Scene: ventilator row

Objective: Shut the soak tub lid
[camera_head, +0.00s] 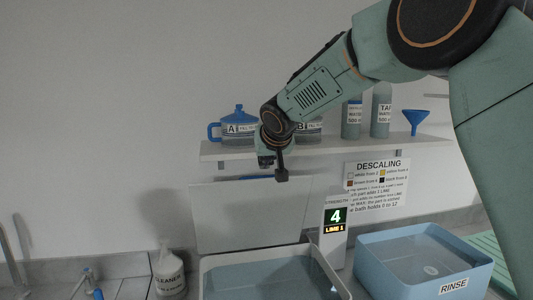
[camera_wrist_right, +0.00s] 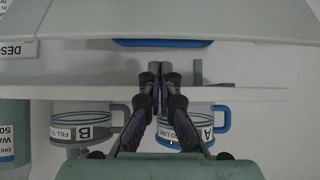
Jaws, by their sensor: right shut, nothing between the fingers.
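The soak tub (camera_head: 212,262) is a white, open-topped basin at the bottom centre of the head view, with bluish liquid inside. Its pale grey lid (camera_head: 230,218) stands open and upright behind the tub. A blue strip shows at the lid's top edge. In the right wrist view the lid (camera_wrist_right: 75,22) fills the top, with its blue strip (camera_wrist_right: 160,43) near the fingertips. My right gripper (camera_head: 276,174) is shut and empty, by the lid's top edge; I cannot tell whether it touches. My left gripper is not in view.
A shelf (camera_head: 330,147) behind holds jugs, bottles and a blue funnel (camera_head: 414,121). A strength display (camera_head: 335,222) reading 4 stands at the tub's right rear, beside the blue rinse tub (camera_head: 392,283). A cleaner bottle (camera_head: 169,275) stands left of the tub.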

